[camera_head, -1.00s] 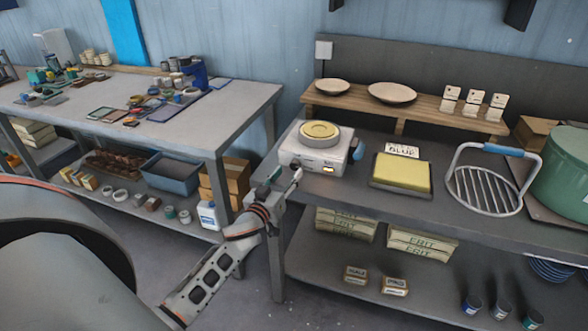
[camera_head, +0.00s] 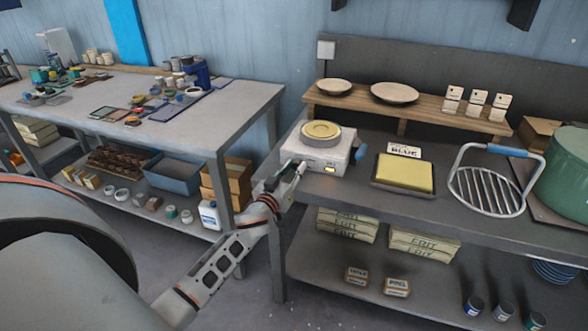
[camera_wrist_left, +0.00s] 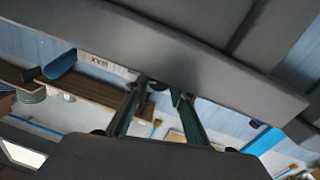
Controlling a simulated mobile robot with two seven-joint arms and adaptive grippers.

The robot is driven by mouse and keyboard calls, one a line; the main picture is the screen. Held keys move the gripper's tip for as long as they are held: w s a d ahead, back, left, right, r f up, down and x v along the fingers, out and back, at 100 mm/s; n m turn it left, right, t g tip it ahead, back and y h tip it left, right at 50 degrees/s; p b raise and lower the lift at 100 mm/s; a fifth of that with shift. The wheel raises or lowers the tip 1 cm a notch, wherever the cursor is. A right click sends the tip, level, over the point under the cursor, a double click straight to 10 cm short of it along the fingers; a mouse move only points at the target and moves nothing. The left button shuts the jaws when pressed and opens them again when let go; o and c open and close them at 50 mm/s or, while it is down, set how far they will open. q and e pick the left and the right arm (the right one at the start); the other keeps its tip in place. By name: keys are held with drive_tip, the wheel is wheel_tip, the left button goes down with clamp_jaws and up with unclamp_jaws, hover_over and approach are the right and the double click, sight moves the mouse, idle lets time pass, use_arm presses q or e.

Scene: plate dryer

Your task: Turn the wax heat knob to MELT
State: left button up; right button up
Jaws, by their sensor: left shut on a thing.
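The wax heater (camera_head: 314,152) is a white box with a round tan top (camera_head: 320,129), near the left end of the right-hand bench. A lit yellow display (camera_head: 330,170) shows on its front. My left gripper (camera_head: 297,168) is at the heater's front left, its fingers close together. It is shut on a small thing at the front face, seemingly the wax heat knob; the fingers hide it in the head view. In the left wrist view a small dark round piece (camera_wrist_left: 159,86) shows between the fingertips. The knob's setting cannot be read. My right gripper is not in view.
A yellow block in a dark tray (camera_head: 404,173) and a wire rack with a blue handle (camera_head: 490,185) sit right of the heater. A green pot (camera_head: 563,170) is at the far right. A wooden shelf (camera_head: 400,112) with plates stands behind.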

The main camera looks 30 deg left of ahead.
use_arm(q)
drive_tip(key=m+p, duration=0.2)
drive_tip(key=m, duration=0.2)
drive_tip(key=shift+r+m, duration=0.15)
drive_tip(key=shift+m, duration=0.15)
drive_tip(key=m+p, duration=0.1)
drive_tip(key=m, duration=0.2)
drive_tip(key=shift+g, duration=0.3)
drive_tip(key=shift+m+p, duration=0.45)
drive_tip(key=shift+m, duration=0.45)
drive_tip(key=o, duration=1.1)
drive_tip(key=shift+c, duration=0.2)
drive_tip(key=shift+o, duration=0.2)
drive_tip(key=shift+s+d, duration=0.1)
